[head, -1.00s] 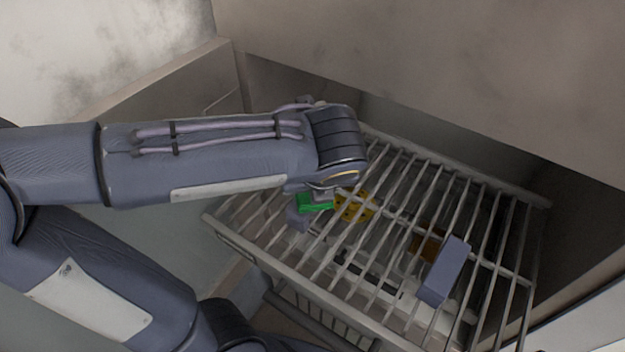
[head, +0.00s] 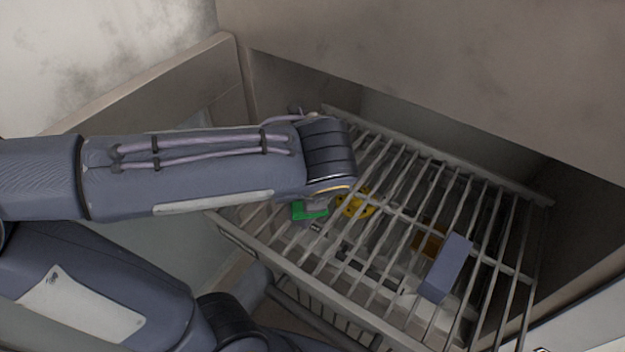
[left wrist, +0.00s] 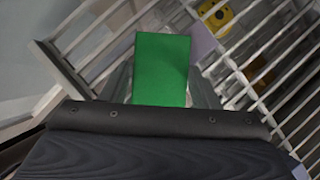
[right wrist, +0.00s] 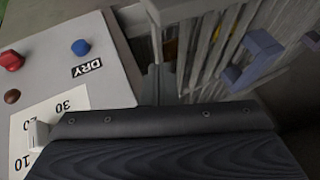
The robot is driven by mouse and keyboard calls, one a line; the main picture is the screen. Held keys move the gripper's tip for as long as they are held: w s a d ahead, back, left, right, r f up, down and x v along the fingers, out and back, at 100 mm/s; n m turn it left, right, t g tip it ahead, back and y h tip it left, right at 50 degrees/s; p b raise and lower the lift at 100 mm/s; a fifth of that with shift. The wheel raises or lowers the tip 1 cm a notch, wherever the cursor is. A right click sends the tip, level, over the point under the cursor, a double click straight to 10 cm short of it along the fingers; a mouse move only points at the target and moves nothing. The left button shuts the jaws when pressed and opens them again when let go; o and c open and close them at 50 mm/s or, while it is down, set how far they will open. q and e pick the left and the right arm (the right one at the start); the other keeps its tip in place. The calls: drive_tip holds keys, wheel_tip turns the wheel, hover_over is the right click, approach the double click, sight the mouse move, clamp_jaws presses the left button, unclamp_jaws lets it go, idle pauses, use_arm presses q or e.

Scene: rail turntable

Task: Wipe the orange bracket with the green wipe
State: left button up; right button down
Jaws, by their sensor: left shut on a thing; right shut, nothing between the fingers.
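My left gripper (left wrist: 163,98) is shut on the green wipe (left wrist: 161,70), a flat rectangle. In the head view the wipe (head: 310,211) is at the left part of a slatted metal rack, just left of a yellow part (head: 353,204). The orange bracket (head: 431,241) is further right, partly hidden by rack bars and a blue-grey block (head: 447,268). It also shows between bars in the left wrist view (left wrist: 262,76). The wipe is apart from the bracket. My right gripper (right wrist: 158,80) is shut and empty, beside the rack in the right wrist view.
The rack (head: 232,237) sits inside a grey housing with walls behind and at the right. In the right wrist view, a panel (right wrist: 110,50) carries red, blue and brown knobs, a "DRY" label and a numbered scale. The left forearm covers the rack's rear left.

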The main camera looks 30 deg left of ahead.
use_arm(q)
drive_tip(key=shift+w+d+f, duration=0.1)
drive_tip(key=shift+w, duration=1.1)
drive_tip(key=shift+w+d+f, duration=0.1)
drive_tip(key=shift+w, duration=1.1)
drive_tip(key=shift+s+a+r+p, duration=0.15)
drive_tip(key=shift+s+p, duration=0.65)
drive_tip(key=shift+s, duration=1.75)
drive_tip(key=shift+w+r+p, duration=0.1)
drive_tip(key=shift+w+p, duration=0.2)
drive_tip(key=shift+w, duration=2.3)
drive_tip(key=shift+s+p, duration=0.45)
drive_tip(key=shift+s, duration=2.1)
drive_tip(key=shift+w+f, duration=0.2)
drive_tip(key=shift+w, duration=2.3)
drive_tip(key=shift+s, duration=1.3)
drive_tip(key=shift+s+r, duration=0.1)
drive_tip(key=shift+s, duration=1.1)
